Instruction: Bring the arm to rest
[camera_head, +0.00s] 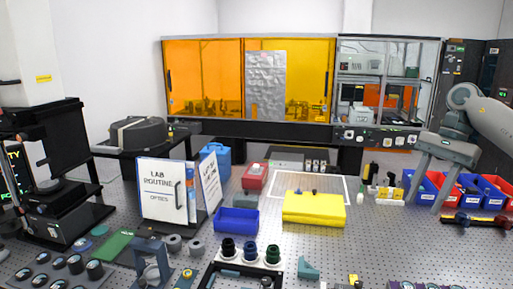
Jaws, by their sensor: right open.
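My right arm (490,118) comes in from the right edge. Its gripper (425,204) hangs at the right with its two fingers pointing down and spread apart. It is open, with nothing clamped in it. The fingers overlap the row of small bins in the picture; I cannot tell how high above the table they are. My left arm and gripper are not in view.
Blue and red bins (490,190) stand behind and beside the right gripper. A yellow box (314,208) and an empty-looking blue bin (237,221) sit mid-table. A lab routine sign (162,190) stands left. A glazed orange enclosure (205,75) lines the back.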

